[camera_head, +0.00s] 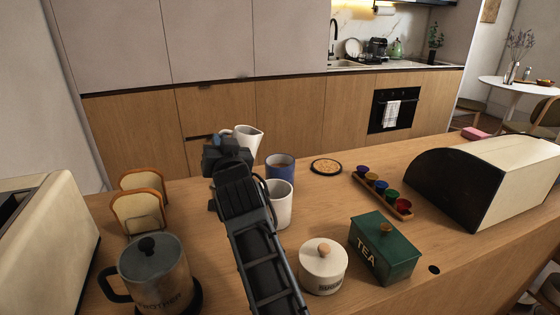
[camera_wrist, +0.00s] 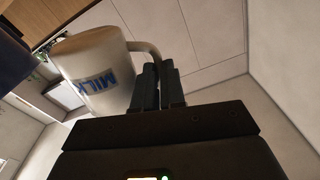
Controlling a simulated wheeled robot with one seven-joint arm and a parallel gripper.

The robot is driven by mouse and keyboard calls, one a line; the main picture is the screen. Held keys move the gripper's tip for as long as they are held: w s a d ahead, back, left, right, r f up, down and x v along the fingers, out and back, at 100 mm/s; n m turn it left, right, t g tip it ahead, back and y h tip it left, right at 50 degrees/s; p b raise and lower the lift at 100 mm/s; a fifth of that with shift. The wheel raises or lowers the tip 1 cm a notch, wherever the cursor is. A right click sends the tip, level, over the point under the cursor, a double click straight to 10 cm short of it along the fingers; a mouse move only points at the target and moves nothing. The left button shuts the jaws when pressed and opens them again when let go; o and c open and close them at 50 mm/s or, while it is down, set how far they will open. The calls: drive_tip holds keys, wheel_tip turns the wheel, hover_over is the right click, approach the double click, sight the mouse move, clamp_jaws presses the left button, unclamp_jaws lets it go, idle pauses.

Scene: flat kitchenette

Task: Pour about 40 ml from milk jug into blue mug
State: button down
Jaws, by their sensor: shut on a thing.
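The white milk jug (camera_head: 248,138) is behind my gripper in the head view, its spout toward the right. In the wrist view the jug (camera_wrist: 92,72) shows blue MILK lettering. My gripper (camera_head: 226,152) is shut on the jug's handle; its fingers (camera_wrist: 160,86) meet the handle in the wrist view. I cannot tell how far the jug is tilted, and no stream shows. The blue mug (camera_head: 281,170) stands upright on the counter just right of and below the jug, brown inside. A dark blue shape at the wrist view's left edge may be this mug.
A white mug (camera_head: 280,206) stands close in front of the blue mug. A coaster (camera_head: 326,166), a rack of coloured cups (camera_head: 382,193), a green tea tin (camera_head: 384,250), and a sugar pot (camera_head: 323,268) stand rightward. A toast rack (camera_head: 140,207) and lidded pot (camera_head: 155,275) stand left.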

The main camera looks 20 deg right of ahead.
drive_tip(key=shift+w+a+f+n+g+b, duration=0.15)
drive_tip(key=shift+a+f+n+b, duration=0.2)
drive_tip(key=shift+f+n, duration=0.5)
drive_tip(key=shift+s+a+f+n+g+b, duration=0.15)
drive_tip(key=shift+a+f+n+b, duration=0.2)
drive_tip(key=shift+f+n, duration=0.5)
drive_tip(key=shift+w+d, duration=0.1)
